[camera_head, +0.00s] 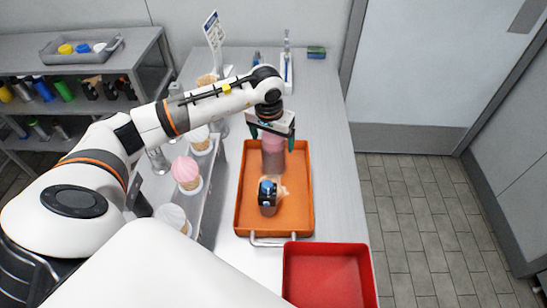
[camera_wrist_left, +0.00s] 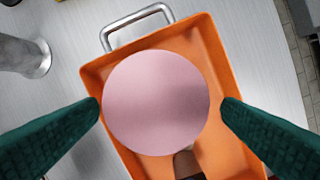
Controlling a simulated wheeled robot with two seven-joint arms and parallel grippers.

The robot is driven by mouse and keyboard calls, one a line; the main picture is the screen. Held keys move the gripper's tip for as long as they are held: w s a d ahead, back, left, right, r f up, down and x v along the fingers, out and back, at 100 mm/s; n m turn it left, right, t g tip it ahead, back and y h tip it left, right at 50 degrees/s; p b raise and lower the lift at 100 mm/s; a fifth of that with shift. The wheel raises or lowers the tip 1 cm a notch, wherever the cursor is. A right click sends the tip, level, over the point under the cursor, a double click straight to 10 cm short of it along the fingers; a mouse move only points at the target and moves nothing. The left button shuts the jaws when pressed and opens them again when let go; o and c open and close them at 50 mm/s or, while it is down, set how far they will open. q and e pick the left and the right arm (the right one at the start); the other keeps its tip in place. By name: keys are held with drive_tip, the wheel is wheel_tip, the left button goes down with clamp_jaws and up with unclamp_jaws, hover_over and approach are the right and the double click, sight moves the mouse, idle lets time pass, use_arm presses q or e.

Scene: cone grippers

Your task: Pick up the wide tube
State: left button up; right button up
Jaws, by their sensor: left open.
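The wide tube (camera_head: 273,155) is a pink cylinder standing upright in the far part of the orange tray (camera_head: 299,222). In the left wrist view its round pink top (camera_wrist_left: 156,97) fills the middle. My left gripper (camera_head: 271,145) is over the tube, pointing down. Its green fingers (camera_wrist_left: 160,108) are open, one on each side of the pink top, with a small gap seen on the right. I cannot tell how far down the tube the fingertips reach. My right gripper is not in view.
A dark bottle-like object with a blue top (camera_head: 267,196) stands in the near part of the tray. A red bin (camera_head: 327,275) is just in front. Ice-cream cones, one pink (camera_head: 186,173), stand in a holder at left. The counter right of the tray is clear.

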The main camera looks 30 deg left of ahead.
use_arm(q)
drive_tip(key=shift+w+f, duration=0.1)
drive_tip(key=shift+f, duration=0.3)
drive_tip(key=f+p, duration=0.2)
drive_tip(key=f, duration=0.1)
drive_tip(key=shift+w+a+f, duration=0.2)
drive_tip(key=shift+w+f, duration=0.05)
drive_tip(key=shift+w, duration=0.15)
drive_tip(key=shift+w+f, duration=0.1)
drive_tip(key=shift+f, duration=0.3)
drive_tip(key=c, duration=1.3)
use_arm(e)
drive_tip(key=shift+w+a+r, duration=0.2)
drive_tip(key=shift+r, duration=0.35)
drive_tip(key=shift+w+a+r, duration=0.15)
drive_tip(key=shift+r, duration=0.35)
